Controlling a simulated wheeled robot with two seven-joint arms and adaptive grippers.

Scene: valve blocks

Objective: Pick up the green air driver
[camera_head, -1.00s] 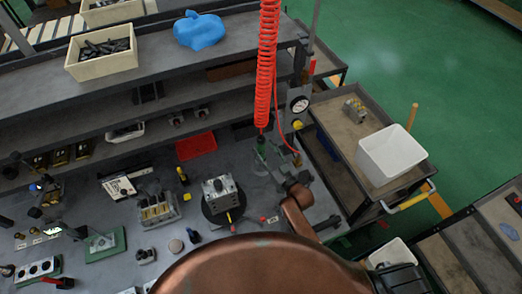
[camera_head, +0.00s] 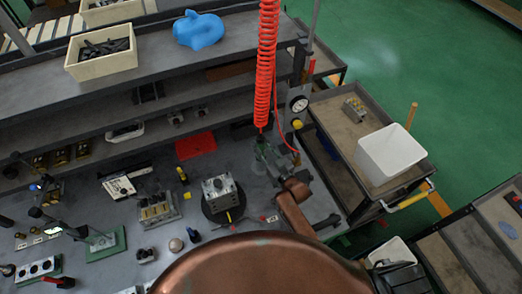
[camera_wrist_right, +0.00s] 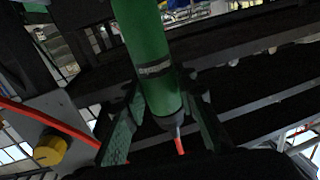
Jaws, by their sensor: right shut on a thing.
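The green air driver (camera_wrist_right: 150,60) fills the upper middle of the right wrist view, tilted, with a dark band and a red tip at its lower end. In the head view it is small (camera_head: 262,146), at the lower end of the red coiled hose, partly hidden. My right gripper (camera_wrist_right: 157,125) has its green-faced fingers on both sides of the driver's lower body and is shut on it. In the head view this gripper (camera_head: 272,162) is at the bench's right end, partly covered by its own wrist. My left gripper is not in view.
A metal valve block (camera_head: 220,190) stands on a round dark base left of the gripper. A red tray (camera_head: 196,146) lies behind it. A pressure gauge (camera_head: 299,104) and a trolley with a white bin (camera_head: 392,155) are to the right. Shelves (camera_head: 190,62) rise behind.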

